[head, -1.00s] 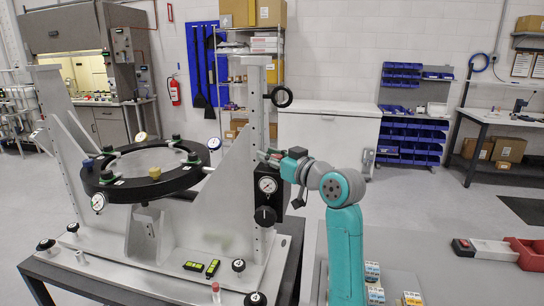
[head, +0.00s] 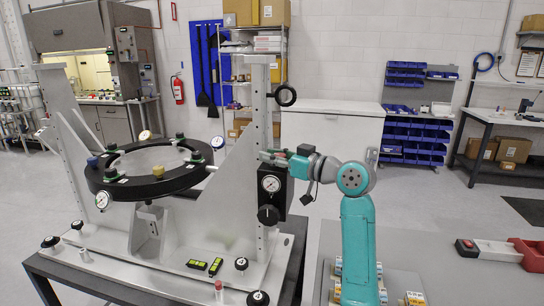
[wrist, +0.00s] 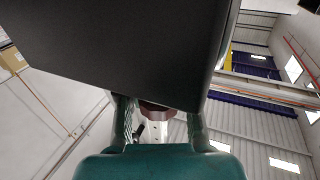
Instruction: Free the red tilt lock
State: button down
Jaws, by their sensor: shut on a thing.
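The mirror fixture has a black ring (head: 118,187) around a pale round mirror (head: 150,160), between two upright grey side plates. A black box (head: 280,205) with a white gauge (head: 271,184) is on the right plate. My gripper (head: 267,156) is at the top of this box, reaching in from the right. In the wrist view, its fingers (wrist: 160,122) are shut on a dark red knob, taken as the red tilt lock (wrist: 155,107), below a large black block (wrist: 120,45). The knob is largely hidden by the block and my fingers; its position cannot be read.
A black ring handle (head: 285,96) sticks out above my gripper, and a black knob (head: 268,215) sits low on the box. A red-topped pin (head: 218,287) and several black knobs are on the base plate. The grey table at right front is mostly clear.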

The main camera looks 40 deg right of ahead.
jog(key=shift+d+f, duration=0.1)
jog(key=shift+d, duration=0.05)
dwell(0.4)
jog(key=c, duration=1.2)
grip_release()
jog(key=shift+o, duration=0.2)
jog(key=shift+s, duration=0.15)
jog(key=v, duration=1.1)
jog(key=shift+s, duration=0.4)
jog(key=shift+d, duration=0.1)
